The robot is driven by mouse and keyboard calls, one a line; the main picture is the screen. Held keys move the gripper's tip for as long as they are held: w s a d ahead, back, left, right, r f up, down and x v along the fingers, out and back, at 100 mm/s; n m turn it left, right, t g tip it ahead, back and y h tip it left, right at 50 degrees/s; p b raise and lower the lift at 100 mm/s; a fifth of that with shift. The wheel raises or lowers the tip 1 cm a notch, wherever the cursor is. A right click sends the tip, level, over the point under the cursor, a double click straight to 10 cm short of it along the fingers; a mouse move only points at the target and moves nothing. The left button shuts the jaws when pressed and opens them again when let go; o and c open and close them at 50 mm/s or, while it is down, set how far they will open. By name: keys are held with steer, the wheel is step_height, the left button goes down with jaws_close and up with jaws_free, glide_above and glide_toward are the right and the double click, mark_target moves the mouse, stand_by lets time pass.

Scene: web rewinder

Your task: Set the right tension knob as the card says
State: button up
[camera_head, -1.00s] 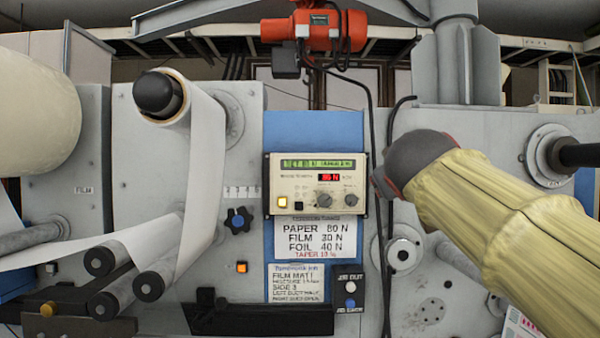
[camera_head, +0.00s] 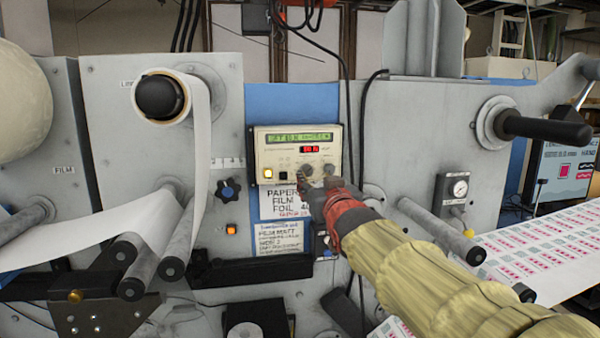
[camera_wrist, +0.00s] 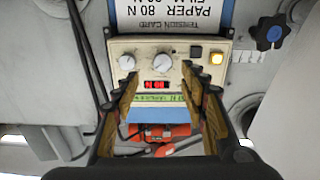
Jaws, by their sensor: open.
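The tension controller (camera_head: 262,140) is a cream box with a green text display, a red readout and two grey knobs. The right knob (camera_head: 329,169) is the smaller one; the left knob (camera_head: 307,170) is larger. The upside-down wrist view shows the right knob (camera_wrist: 126,62) left of the larger one (camera_wrist: 162,60). The tension card (camera_head: 283,203) below lists paper, film and foil; my gripper covers part of it. The wrist view shows "PAPER 80 N" on the card (camera_wrist: 190,14). My gripper (camera_head: 318,183) is open before the controller's lower right, its fingers (camera_wrist: 158,85) spread, holding neither knob.
A job card (camera_head: 279,238) reading film matt hangs below the tension card. A lit orange button (camera_head: 231,229) and a dark star knob (camera_head: 228,190) sit to the left. A black cable (camera_head: 347,100) hangs right of the controller. Rollers (camera_head: 440,230) project at right.

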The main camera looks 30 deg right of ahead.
mark_target(307, 172)
steer(key=p+x, duration=0.1)
steer(key=x, duration=0.6)
steer(key=shift+w+a+p, duration=0.2)
steer(key=shift+p, duration=0.15)
steer(key=shift+w+d+f, duration=0.1)
jaws_close()
